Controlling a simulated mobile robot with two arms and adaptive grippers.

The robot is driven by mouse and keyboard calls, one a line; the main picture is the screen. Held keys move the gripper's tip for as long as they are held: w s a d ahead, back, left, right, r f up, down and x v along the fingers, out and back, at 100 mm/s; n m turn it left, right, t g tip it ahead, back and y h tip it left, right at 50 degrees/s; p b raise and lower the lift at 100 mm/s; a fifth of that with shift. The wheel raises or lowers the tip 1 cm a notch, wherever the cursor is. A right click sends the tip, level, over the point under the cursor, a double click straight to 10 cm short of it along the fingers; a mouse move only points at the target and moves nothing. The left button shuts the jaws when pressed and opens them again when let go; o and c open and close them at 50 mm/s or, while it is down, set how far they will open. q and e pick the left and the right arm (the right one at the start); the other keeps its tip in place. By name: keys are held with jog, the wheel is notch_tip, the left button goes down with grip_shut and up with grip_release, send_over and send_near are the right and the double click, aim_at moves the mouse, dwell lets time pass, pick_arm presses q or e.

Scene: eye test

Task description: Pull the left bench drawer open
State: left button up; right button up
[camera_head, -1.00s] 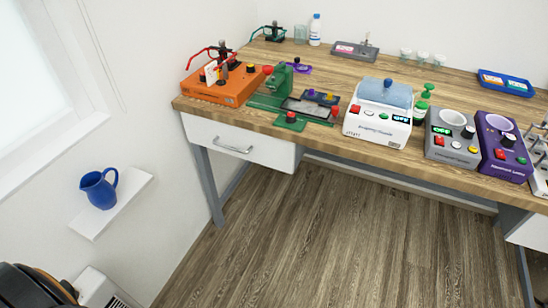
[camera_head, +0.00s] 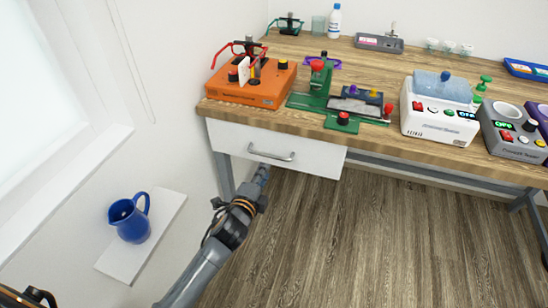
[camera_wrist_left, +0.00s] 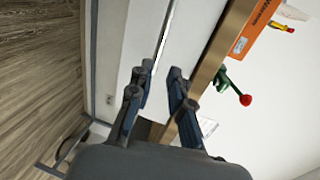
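The left bench drawer (camera_head: 320,158) has a white front with a silver bar handle (camera_head: 271,154) and hangs shut under the wooden bench top. My left gripper (camera_head: 263,172) is just below the handle in the head view, small and partly hard to make out. In the left wrist view, its two dark fingers (camera_wrist_left: 160,70) are apart, with the handle bar (camera_wrist_left: 165,30) running down toward the gap between them. The white drawer front (camera_wrist_left: 190,35) lies beyond. I cannot tell whether a finger touches the handle. My right gripper is not in view.
A wooden bench (camera_head: 400,150) carries an orange device (camera_head: 252,88), a green press (camera_head: 320,85) and a white device (camera_head: 438,110) above the drawer. A blue jug (camera_head: 130,219) stands on a white wall shelf (camera_head: 165,235) left of my arm. The floor (camera_head: 370,240) below is clear.

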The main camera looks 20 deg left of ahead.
aim_at(273, 157)
pick_arm(q)
jog(key=b+x, duration=0.1)
jog(key=x, duration=0.8)
jog(key=shift+w+a+f, duration=0.1)
jog(key=shift+w+f, duration=0.05)
jog(key=shift+w, duration=0.4)
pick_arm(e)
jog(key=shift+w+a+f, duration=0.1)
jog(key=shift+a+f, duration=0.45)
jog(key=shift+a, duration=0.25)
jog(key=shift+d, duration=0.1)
pick_arm(q)
grip_shut()
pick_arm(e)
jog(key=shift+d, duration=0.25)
